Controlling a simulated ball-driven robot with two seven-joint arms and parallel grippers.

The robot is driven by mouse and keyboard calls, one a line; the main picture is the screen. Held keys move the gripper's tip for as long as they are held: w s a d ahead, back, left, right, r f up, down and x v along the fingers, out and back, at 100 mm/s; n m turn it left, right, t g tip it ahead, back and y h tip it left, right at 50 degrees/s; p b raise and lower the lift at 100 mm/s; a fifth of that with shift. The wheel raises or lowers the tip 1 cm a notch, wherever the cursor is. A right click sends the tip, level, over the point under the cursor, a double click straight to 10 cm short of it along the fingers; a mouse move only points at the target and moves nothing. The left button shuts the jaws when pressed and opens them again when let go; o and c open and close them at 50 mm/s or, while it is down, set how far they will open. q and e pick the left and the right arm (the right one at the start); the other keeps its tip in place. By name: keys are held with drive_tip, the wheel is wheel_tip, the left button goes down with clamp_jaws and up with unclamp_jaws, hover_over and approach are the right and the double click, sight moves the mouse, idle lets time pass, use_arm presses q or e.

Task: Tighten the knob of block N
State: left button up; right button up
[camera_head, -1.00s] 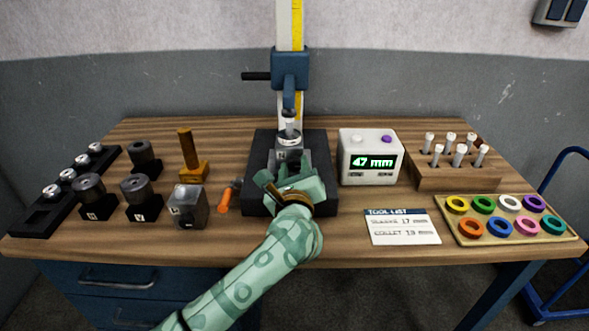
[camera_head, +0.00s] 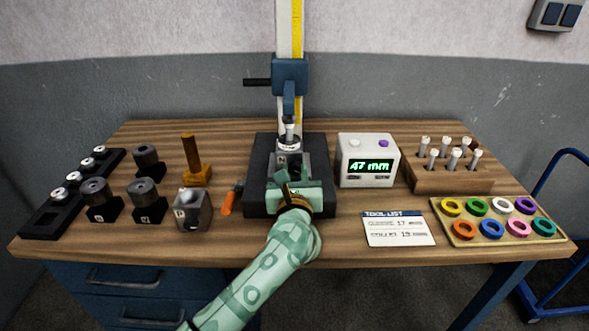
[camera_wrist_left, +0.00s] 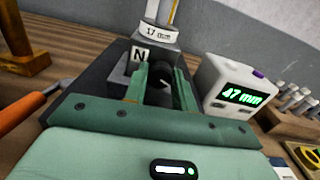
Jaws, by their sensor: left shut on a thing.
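Block N (camera_head: 281,160) is a grey block with an N label, standing on the black base of the height gauge (camera_head: 258,195). It also shows in the left wrist view (camera_wrist_left: 141,56), with a silver piece marked 17 mm (camera_wrist_left: 160,35) on top. Its dark knob (camera_wrist_left: 159,73) faces me. My left gripper (camera_head: 290,179) is in front of the block, shut on the knob; in the left wrist view its two green fingers (camera_wrist_left: 160,88) stand on either side of it. The fingers and hand partly hide the knob. My right gripper is not in view.
The display box (camera_head: 367,162) reads 47 mm right of the base. An orange-handled tool (camera_head: 229,203) and a loose grey block (camera_head: 193,211) lie left. The tool list card (camera_head: 398,229), ring tray (camera_head: 496,241) and peg rack (camera_head: 451,180) are right.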

use_arm(q)
drive_tip(key=shift+m+p, duration=0.6)
drive_tip(key=shift+m, duration=0.6)
drive_tip(key=shift+f, duration=0.1)
drive_tip(key=o, duration=0.7)
drive_tip(key=s+p, duration=0.3)
drive_tip(key=s, duration=1.3)
drive_tip(key=shift+s, duration=0.2)
